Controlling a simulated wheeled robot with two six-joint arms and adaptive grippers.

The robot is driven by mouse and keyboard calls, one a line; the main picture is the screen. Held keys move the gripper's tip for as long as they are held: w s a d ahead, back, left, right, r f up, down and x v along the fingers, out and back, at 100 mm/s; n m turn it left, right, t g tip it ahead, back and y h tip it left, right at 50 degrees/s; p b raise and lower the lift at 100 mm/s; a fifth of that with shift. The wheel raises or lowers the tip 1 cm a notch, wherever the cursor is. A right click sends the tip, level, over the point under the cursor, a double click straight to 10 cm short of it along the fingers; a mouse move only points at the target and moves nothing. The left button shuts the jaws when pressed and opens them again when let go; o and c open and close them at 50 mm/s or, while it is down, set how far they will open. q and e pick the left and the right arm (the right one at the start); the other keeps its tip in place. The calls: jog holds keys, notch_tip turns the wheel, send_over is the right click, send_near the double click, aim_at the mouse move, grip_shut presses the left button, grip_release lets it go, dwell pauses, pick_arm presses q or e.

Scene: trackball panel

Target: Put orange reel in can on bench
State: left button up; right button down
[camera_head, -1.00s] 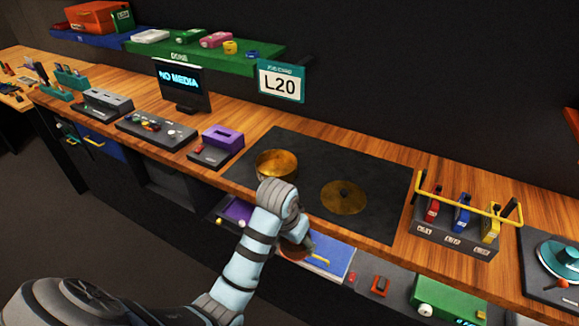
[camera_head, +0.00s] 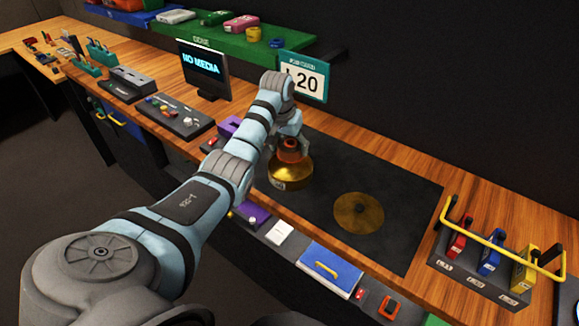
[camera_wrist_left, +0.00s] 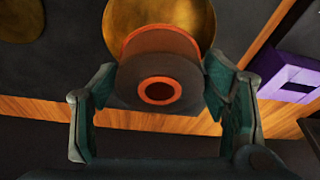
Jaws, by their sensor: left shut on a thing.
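The can (camera_head: 292,178) is brass-coloured and round, and stands on the dark mat on the bench. My left gripper (camera_head: 289,146) is shut on the orange reel (camera_head: 289,156), directly over the can. In the left wrist view the reel (camera_wrist_left: 160,50) sits between the two fingers of my left gripper (camera_wrist_left: 160,82), with the brass can (camera_wrist_left: 190,15) behind it. I cannot tell whether the reel's lower end is below the can's rim. My right gripper is out of view.
A yellow-barred rack (camera_head: 480,268) is at right. The mat (camera_head: 400,190) is clear around the lid.

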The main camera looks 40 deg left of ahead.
aim_at(291, 173)
pick_arm(q)
notch_tip(291, 173, down, 9)
jog(key=shift+w+r+b, duration=0.1)
jog(key=shift+r+b, duration=0.05)
jog(key=shift+b, duration=0.4)
jog(key=o, duration=1.3)
